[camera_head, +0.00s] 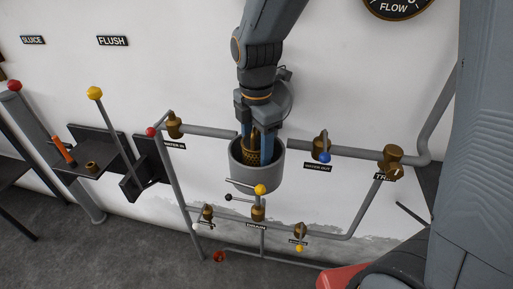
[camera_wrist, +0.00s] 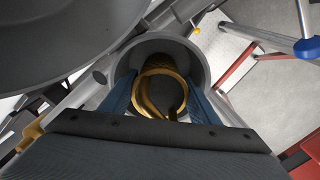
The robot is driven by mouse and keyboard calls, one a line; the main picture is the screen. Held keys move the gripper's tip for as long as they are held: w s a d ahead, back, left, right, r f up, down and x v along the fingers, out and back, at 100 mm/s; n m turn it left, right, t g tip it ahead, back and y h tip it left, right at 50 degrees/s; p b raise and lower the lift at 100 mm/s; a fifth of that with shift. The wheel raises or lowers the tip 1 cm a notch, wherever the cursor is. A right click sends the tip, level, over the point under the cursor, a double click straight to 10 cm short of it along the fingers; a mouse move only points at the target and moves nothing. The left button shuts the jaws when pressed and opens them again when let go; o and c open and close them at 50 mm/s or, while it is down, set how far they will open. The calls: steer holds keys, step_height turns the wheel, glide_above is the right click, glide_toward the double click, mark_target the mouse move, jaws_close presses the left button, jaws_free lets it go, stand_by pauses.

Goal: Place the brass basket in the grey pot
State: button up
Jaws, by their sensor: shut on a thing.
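The grey pot (camera_head: 256,180) is an open cylinder on the pipework at the wall; its rim also shows in the wrist view (camera_wrist: 197,58). The brass basket (camera_head: 249,155) is inside the pot's mouth, its lower part hidden by the pot wall. In the wrist view the basket (camera_wrist: 153,72) shows as a gold ring with a curved handle, inside the pot's rim. My gripper (camera_head: 259,138) points down into the pot, and its blue fingers (camera_wrist: 160,108) are shut on the basket. I cannot tell whether the basket touches the pot's floor.
A round grey lid (camera_wrist: 60,35) stands close beside the pot in the wrist view. Pipes with brass valves (camera_head: 321,146) run on both sides. A yellow-knobbed lever (camera_head: 260,189) is just below the pot. A dark wall shelf (camera_head: 95,150) is at the left.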

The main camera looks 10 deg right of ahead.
steer(key=o, duration=1.3)
steer(key=shift+f, duration=0.15)
step_height(320, 180, up, 12)
steer(key=shift+r+b, duration=0.2)
steer(key=shift+b, duration=0.6)
